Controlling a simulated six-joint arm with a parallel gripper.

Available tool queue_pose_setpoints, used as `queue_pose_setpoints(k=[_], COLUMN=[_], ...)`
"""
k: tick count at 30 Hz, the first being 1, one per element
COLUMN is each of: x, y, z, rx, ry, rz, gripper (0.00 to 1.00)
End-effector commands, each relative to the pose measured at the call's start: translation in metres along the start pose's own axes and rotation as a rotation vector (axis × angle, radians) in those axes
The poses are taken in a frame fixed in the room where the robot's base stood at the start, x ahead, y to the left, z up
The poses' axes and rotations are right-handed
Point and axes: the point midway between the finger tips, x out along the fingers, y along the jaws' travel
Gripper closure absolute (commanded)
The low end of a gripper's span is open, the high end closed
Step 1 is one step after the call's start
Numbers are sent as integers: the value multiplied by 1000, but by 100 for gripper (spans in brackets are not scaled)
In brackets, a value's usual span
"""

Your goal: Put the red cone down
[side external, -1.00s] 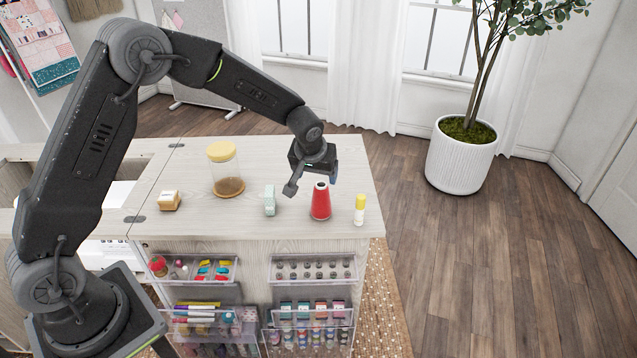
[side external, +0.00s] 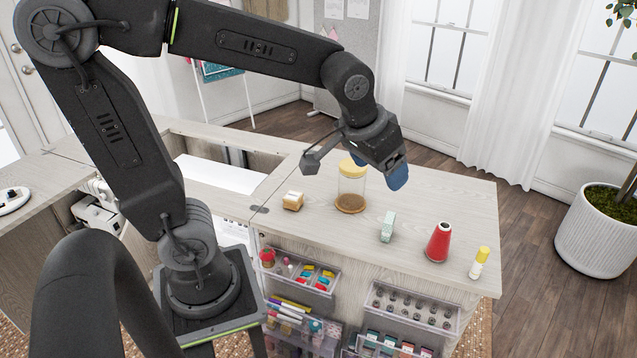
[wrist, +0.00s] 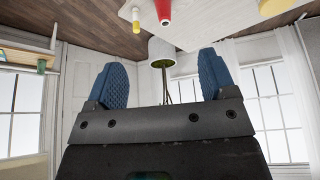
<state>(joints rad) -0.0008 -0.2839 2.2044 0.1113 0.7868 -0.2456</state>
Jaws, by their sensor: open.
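The red cone (side external: 438,243) stands upright on the pale wooden cabinet top (side external: 330,231), near its front right part. My gripper (side external: 397,177) is raised above the cabinet top, up and left of the cone in the side view and clear of it. In the wrist view, its two blue fingers (wrist: 162,75) are spread wide with nothing between them. The red cone also shows in the wrist view (wrist: 164,11), cut off at the top edge.
A yellow-lidded jar (side external: 351,188) stands below and left of my gripper's fingers. A pale green block (side external: 387,227) and a yellow-capped tube (side external: 479,263) flank the cone. A small wood-and-cream item (side external: 292,201) is at left. Clear bins (side external: 414,304) hang on the cabinet front.

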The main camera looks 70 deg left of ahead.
Motion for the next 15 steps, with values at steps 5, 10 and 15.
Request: queue_pose_setpoints(k=[5, 10, 15], x=[-38, -48, -50], y=[-5, -7, -7], z=[59, 94, 105], rx=[90, 148, 167], ry=[31, 43, 47], rz=[47, 75, 85], gripper=[23, 23, 23])
